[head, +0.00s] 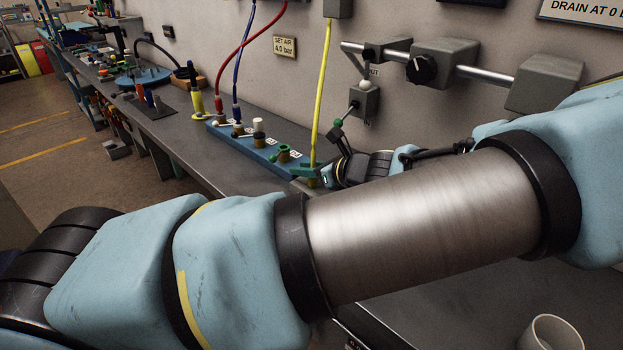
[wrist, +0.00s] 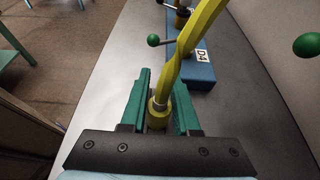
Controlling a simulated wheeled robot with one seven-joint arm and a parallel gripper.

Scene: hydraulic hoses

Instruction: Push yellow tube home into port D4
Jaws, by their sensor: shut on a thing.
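The yellow tube (head: 321,85) hangs from a grey wall box to my gripper (head: 308,172). In the wrist view the tube (wrist: 196,42) runs down between the green fingers of my gripper (wrist: 162,88), which are shut on its end. A grey band and a yellow collar (wrist: 158,112) show there. The blue port block (wrist: 203,74) with the D4 label (wrist: 201,55) lies just beyond the fingers. The block also shows in the head view (head: 245,143). The D4 port opening is not clearly visible, and I cannot tell whether the tube end touches it.
A red hose (head: 219,75) and a blue hose (head: 237,65) run to the block's far end. A green-knobbed lever (wrist: 153,40) is near D4. A grey valve box (head: 364,102) is on the wall close to my gripper. A white cup (head: 550,333) stands front right.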

